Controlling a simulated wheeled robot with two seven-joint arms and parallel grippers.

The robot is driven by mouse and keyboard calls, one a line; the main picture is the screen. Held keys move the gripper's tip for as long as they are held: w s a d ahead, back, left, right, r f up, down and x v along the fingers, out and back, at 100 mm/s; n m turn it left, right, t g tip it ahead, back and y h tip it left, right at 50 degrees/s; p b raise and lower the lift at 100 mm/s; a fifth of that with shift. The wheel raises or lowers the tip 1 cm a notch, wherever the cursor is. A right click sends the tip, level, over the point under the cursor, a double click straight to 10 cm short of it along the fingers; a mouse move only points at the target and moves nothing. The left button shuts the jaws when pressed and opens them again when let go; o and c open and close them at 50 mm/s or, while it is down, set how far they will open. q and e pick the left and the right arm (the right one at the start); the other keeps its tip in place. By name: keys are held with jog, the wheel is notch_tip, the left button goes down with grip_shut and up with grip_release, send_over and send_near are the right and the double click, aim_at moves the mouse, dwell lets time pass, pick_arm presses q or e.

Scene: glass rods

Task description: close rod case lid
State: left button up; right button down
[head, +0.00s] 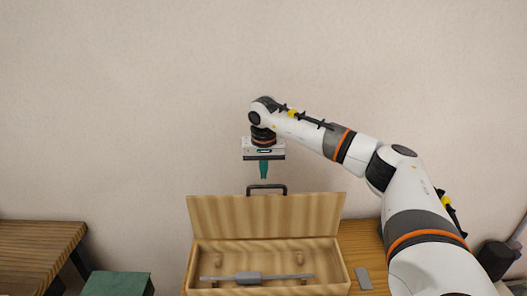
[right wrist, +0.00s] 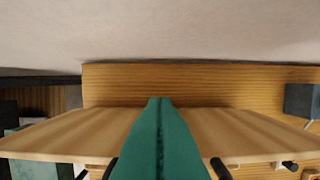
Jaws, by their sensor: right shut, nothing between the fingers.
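The wooden rod case (head: 345,268) stands on the table with its lid (head: 266,216) open and roughly upright along the back edge. A dark handle (head: 267,187) sits on the lid's top edge. Inside the case lies a grey rod with a thicker middle (head: 248,278). My right gripper (head: 264,177) is shut and empty, pointing down just above the handle, apparently apart from it. In the right wrist view its green fingers (right wrist: 158,105) cover the middle of the lid (right wrist: 60,132), and dark handle parts show on both sides. My left gripper is not in view.
The table (right wrist: 200,84) extends behind the lid towards the plain wall. A small grey flat piece (head: 363,278) lies right of the case. A green box (head: 117,284) and another wooden table (head: 35,245) stand at left. A dark grey block (right wrist: 302,102) shows at right in the wrist view.

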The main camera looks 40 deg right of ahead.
jog(key=s+a+p, duration=0.1)
jog(key=s+a, duration=0.1)
jog(key=s, duration=0.1)
jog(key=shift+a+r+p, duration=0.15)
jog(key=shift+a+p, duration=0.2)
